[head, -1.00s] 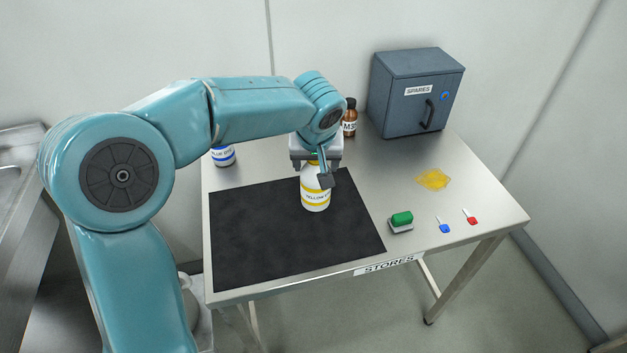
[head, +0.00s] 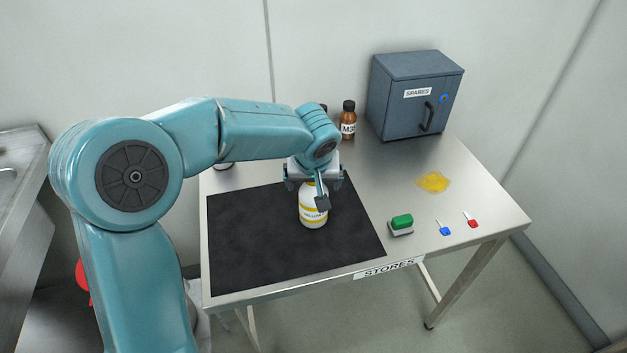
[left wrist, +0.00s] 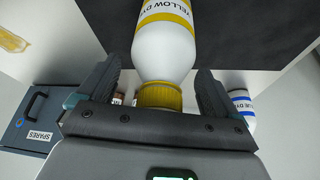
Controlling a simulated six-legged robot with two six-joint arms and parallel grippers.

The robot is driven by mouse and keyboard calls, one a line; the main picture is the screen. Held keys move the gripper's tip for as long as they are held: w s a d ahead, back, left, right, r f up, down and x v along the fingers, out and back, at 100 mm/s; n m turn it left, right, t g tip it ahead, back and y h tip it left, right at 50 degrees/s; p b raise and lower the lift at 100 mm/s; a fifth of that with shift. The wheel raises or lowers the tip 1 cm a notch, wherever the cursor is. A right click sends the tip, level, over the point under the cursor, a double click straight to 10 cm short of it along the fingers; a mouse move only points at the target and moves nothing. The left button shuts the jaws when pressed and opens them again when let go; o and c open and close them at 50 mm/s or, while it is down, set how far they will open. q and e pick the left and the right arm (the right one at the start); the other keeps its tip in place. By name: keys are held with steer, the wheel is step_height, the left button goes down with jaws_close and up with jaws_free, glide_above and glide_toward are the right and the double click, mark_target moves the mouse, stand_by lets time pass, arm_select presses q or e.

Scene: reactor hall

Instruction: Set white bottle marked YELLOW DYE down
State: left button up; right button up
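The white bottle marked YELLOW DYE (head: 309,217), with yellow bands, is upright at the right part of the black mat (head: 250,245), its base appearing to meet the mat. My left gripper (head: 318,195) is over it from above, one finger in front of its label. In the left wrist view the bottle (left wrist: 166,55) and its yellow cap (left wrist: 158,96) lie between the fingers (left wrist: 160,75). A gap shows beside the bottle at the left finger and a slimmer one at the right, so the gripper looks open. My right gripper is not in view.
A grey SPARES cabinet (head: 414,97) and a brown bottle (head: 348,121) stand at the back. A blue-labelled bottle (left wrist: 242,106) stands behind the mat. A green-topped block (head: 401,225), yellow patch (head: 433,181), blue tag (head: 444,229) and red tag (head: 471,221) lie right. The mat's left is clear.

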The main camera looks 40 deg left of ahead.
arm_select(q)
steer(key=shift+r, duration=0.1)
steer(key=shift+r+p, duration=0.3)
steer(key=shift+p, duration=0.15)
steer(key=v, duration=1.1)
steer(key=shift+s+d+r, duration=0.2)
steer(key=shift+r, duration=0.05)
